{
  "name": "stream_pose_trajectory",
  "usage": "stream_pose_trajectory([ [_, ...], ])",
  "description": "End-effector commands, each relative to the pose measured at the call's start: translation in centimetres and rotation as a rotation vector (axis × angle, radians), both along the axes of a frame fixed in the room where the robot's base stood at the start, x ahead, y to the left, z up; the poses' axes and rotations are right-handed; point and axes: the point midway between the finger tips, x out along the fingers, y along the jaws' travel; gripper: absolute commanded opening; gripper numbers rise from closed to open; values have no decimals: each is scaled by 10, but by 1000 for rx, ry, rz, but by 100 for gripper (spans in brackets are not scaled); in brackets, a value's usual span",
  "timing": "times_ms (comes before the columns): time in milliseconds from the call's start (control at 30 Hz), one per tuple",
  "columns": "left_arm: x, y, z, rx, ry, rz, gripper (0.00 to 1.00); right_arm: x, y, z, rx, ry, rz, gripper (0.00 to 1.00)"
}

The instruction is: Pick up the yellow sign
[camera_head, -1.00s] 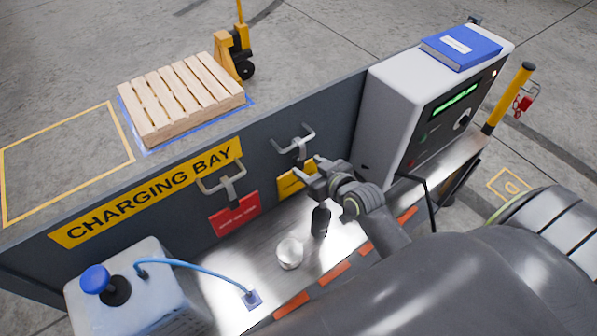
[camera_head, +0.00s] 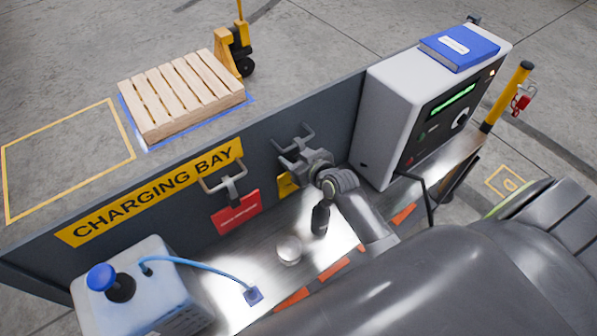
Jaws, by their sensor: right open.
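I cannot tell whether the fingers touch the sign. My left gripper is not in view.
A red sign (camera_head: 238,212) hangs from a second hook (camera_head: 224,180). Below are a round silvery object (camera_head: 289,250), a dark upright object (camera_head: 321,217) and a blue cable (camera_head: 205,267) from a white container (camera_head: 137,300). A charger cabinet (camera_head: 420,120) stands right.

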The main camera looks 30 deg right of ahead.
Motion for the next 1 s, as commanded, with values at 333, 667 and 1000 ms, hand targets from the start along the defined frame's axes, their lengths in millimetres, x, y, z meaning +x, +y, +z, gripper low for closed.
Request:
stream_pose_trajectory([
  [333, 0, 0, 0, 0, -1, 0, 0, 0, 0, 0, 0, 0, 0, 13],
  [667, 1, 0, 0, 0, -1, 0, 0, 0, 0, 1, 0, -1, 0, 0],
  [1000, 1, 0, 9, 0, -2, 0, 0, 4, -1, 11, -1, -2, -1, 0],
])
